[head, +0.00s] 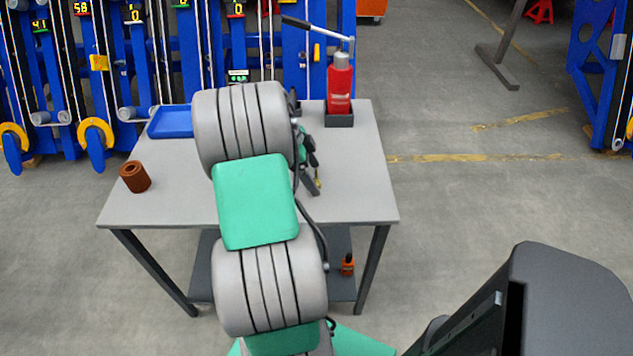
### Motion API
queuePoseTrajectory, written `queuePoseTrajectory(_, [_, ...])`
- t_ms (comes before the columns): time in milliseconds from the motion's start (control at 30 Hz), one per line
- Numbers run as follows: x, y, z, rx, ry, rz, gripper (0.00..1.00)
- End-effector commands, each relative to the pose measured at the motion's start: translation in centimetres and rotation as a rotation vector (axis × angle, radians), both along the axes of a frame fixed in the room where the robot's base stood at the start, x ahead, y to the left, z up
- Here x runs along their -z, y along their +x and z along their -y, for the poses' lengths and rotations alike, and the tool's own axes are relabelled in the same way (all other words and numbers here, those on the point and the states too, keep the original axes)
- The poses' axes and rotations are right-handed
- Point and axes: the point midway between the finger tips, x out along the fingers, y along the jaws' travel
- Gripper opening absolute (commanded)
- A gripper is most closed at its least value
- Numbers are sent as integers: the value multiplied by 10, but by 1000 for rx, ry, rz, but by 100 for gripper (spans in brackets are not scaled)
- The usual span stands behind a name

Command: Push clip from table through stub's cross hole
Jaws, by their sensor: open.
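My arm covers the middle of the grey table (365,190) in the head view. My gripper (313,178) shows only in part, past the right side of my arm, above or at the right part of the tabletop. It is open. A tiny yellowish bit shows by its tip; I cannot tell whether this is the clip or part of the gripper.
A blue tray (172,122) lies at the table's back left, and a brown cylinder (135,177) stands at the left. A red bottle jack (340,88) stands in a dark holder at the back right. An orange item (347,266) sits on the lower shelf. Blue racks stand behind.

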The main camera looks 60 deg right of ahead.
Motion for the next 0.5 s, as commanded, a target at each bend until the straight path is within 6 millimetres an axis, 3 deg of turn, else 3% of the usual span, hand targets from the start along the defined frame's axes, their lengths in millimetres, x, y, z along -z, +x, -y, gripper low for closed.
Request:
queuePoseTrajectory(100, [0,1,0,-1,0,0,85])
queuePoseTrajectory(500, [-1,1,0,-2,0,0,52])
